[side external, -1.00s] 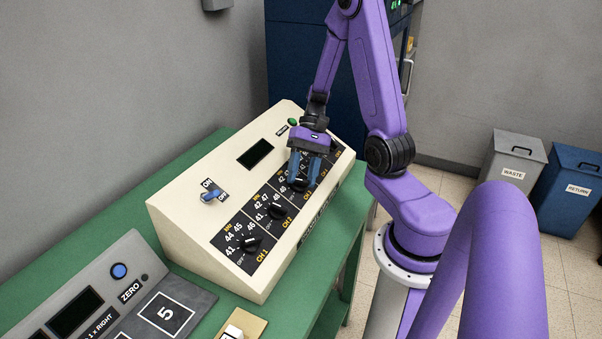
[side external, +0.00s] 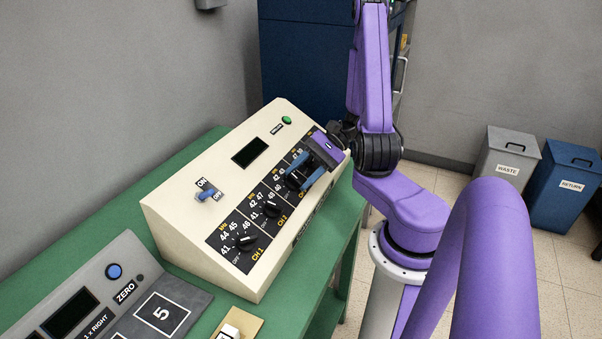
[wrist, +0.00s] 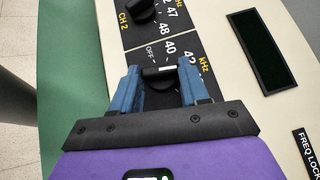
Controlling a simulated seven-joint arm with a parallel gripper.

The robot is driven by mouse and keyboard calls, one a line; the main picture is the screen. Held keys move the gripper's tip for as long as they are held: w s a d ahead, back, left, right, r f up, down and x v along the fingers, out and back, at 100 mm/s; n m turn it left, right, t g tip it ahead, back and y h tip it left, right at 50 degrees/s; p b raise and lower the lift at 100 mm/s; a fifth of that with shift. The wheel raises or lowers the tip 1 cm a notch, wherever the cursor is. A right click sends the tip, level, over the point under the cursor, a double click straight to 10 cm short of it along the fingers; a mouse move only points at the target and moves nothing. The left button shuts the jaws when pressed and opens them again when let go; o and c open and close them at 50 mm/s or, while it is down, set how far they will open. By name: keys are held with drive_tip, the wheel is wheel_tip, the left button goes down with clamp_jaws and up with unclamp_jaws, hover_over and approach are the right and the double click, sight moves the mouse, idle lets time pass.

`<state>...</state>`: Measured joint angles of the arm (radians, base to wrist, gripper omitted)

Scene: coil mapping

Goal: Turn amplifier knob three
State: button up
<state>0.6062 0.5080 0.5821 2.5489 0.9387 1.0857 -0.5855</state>
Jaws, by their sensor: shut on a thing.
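A cream sloped amplifier (side external: 215,225) stands on a green bench, with a row of black knobs on black scale panels. The channel 1 knob (side external: 244,243) and channel 2 knob (side external: 271,209) are uncovered. In the wrist view my gripper (wrist: 160,88) is shut on this third knob (wrist: 158,74). The knob's white mark runs across, between the fingers.
The amplifier also carries a dark display (side external: 250,152), a blue toggle switch (side external: 207,196) and a green button (side external: 287,120). A grey instrument (side external: 90,290) stands at the lower left. Waste (side external: 508,155) and return (side external: 567,185) bins stand on the floor at right.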

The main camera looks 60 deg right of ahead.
drive_tip(key=m+t, duration=0.1)
drive_tip(key=m, duration=0.1)
drive_tip(key=m+t, duration=0.1)
drive_tip(key=t, duration=0.1)
drive_tip(key=m+t+h, duration=0.1)
drive_tip(key=m+t, duration=0.1)
drive_tip(key=shift+s+a+f+m, duration=0.15)
drive_tip(key=shift+s+m, duration=0.15)
drive_tip(key=shift+s+a+f+m+t+h, duration=0.15)
drive_tip(key=shift+m+t+h, duration=0.75)
drive_tip(key=shift+m, duration=0.5)
drive_tip(key=shift+s+a+r+m+t+h, duration=0.1)
drive_tip(key=shift+m+t+h, duration=0.75)
drive_tip(key=shift+m, duration=0.85)
drive_tip(key=o, duration=1.1)
drive_tip(key=shift+f, duration=0.1)
drive_tip(key=shift+c, duration=0.2)
drive_tip(key=v, duration=1.7)
drive_tip(key=shift+s, duration=0.25)
drive_tip(key=shift+a+f, duration=0.1)
drive_tip(key=shift+a, duration=0.05)
